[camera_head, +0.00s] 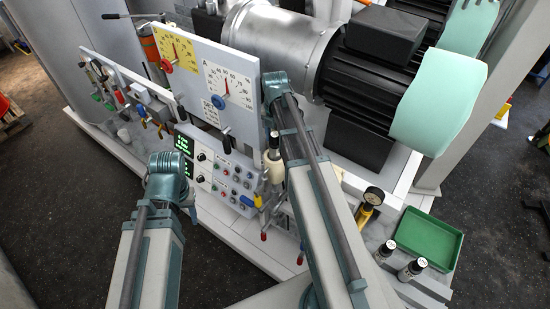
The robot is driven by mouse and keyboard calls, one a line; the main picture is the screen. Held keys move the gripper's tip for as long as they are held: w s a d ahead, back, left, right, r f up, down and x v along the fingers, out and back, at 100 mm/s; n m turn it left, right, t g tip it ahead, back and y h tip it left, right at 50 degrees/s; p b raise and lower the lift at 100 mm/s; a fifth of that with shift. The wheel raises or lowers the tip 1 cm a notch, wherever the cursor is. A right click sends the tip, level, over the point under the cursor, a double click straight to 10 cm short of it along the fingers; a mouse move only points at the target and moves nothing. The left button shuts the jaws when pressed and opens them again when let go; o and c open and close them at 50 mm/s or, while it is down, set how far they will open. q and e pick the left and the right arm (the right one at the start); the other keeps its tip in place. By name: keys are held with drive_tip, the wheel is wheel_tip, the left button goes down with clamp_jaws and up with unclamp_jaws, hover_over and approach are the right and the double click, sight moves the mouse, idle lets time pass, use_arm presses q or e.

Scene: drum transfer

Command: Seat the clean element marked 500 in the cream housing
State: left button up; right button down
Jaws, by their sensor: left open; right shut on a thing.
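The cream housing (276,173) stands at the front of the control panel, left of my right forearm. My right gripper (273,134) is just above it, pointing down and shut on a small dark-topped element (273,153). The element is upright and in line with the housing's top; I cannot tell whether it is inside or only above it. Its marking is not readable. My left gripper (190,206) is open and empty, low in front of the panel, partly hidden by its own wrist.
A white dial board (228,92) and a large motor (375,75) stand behind. Valves and colored levers (268,215) crowd the housing. Floor at left is clear.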

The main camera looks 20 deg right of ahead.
sight(275, 150)
drive_tip(key=shift+f+b, duration=2.65)
drive_tip(key=shift+f, duration=0.65)
drive_tip(key=shift+r, duration=0.1)
